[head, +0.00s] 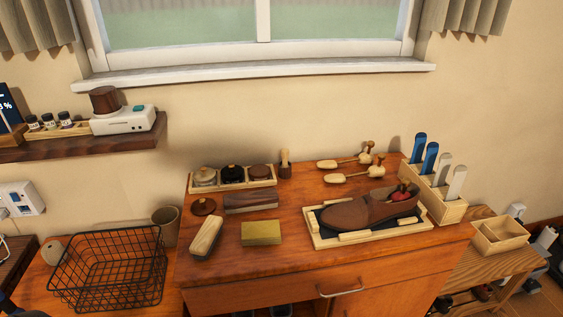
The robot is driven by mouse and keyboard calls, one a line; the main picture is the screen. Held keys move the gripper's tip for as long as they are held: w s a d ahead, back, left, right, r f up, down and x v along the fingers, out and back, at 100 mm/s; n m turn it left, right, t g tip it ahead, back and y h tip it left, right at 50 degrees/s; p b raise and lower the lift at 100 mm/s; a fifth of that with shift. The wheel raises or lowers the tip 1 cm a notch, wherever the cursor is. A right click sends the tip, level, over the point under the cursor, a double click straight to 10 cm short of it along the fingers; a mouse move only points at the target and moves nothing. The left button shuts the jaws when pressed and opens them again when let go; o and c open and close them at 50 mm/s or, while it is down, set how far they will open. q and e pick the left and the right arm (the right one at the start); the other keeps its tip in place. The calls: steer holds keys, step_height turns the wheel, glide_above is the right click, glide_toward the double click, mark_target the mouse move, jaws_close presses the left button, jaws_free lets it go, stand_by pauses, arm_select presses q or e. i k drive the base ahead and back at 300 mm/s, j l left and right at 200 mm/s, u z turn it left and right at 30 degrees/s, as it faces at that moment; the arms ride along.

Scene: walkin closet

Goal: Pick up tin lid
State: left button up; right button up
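A small round dark-brown lid (204,206) with a raised middle lies on the wooden cabinet top (285,240), near its left edge. It looks like the tin lid. Behind it, a light wooden tray (232,184) holds three round tins: one pale (205,177), one black (232,173) and one brown (259,172). Neither of my grippers can be made out in the head view.
Close to the lid are a dark wooden block (251,202), a brush (207,237) and a yellowish block (261,233). A brown shoe (365,211) sits on a framed board to the right. A black wire basket (110,268) stands lower left. The cabinet's front strip is clear.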

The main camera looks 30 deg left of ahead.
mark_target(202, 206)
steer(key=u, duration=1.55)
